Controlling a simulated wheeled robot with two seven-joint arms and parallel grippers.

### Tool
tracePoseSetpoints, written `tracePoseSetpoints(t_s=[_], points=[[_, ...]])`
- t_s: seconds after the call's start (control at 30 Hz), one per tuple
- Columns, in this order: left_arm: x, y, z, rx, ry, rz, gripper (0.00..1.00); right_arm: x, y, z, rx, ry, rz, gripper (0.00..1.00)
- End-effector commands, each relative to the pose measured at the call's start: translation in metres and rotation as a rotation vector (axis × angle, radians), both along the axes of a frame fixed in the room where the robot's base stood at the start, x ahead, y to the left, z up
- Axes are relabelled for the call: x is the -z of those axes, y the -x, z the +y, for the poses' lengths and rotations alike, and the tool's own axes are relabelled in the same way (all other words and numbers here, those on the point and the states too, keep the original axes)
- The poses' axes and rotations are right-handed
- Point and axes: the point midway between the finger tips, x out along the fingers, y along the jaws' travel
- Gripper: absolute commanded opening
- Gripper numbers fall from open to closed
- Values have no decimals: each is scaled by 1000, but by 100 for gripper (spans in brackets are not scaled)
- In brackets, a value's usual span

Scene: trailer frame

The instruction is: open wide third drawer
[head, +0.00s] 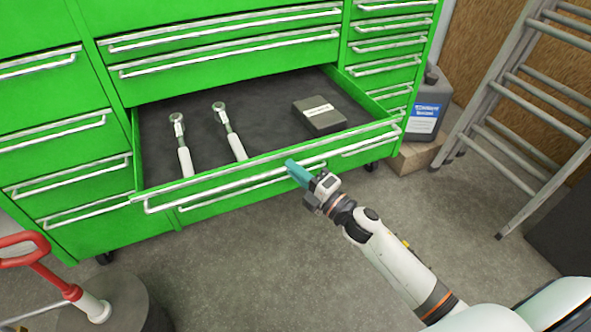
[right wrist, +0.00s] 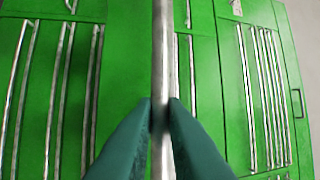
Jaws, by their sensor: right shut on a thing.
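The wide third drawer (head: 260,157) of the green cabinet stands pulled out in the head view. Its dark-lined inside holds two ratchet wrenches (head: 184,150) (head: 231,134) and a dark grey box (head: 319,115). A long silver bar handle (head: 225,186) runs along its front. My right gripper (head: 290,163), with teal fingers, is at this handle. In the right wrist view the fingers (right wrist: 160,110) are shut on the handle bar (right wrist: 160,60), one on each side. My left gripper is not in view.
The other drawers of the cabinet (head: 220,50) look shut. A grey jug (head: 428,105) on a cardboard box (head: 415,155) and a metal ladder (head: 510,90) stand at right. A red-handled tool (head: 50,265) is at lower left. Concrete floor (head: 270,265) in front is clear.

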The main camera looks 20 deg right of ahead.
Motion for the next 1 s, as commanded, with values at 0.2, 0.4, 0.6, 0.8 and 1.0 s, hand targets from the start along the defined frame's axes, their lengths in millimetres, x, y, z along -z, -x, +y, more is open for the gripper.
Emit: tracePoseSetpoints(t_s=[0.2,0.4,0.6,0.8,1.0], points=[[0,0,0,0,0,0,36,1,0,0,0,0,1,33],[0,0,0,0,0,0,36,0,0,0,0,0,1,33],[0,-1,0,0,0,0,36,4,14,-6,1,-1,4,33],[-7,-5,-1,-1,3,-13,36,12,49,-23,1,1,6,33],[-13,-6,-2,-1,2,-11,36,19,84,-38,1,0,4,33]])
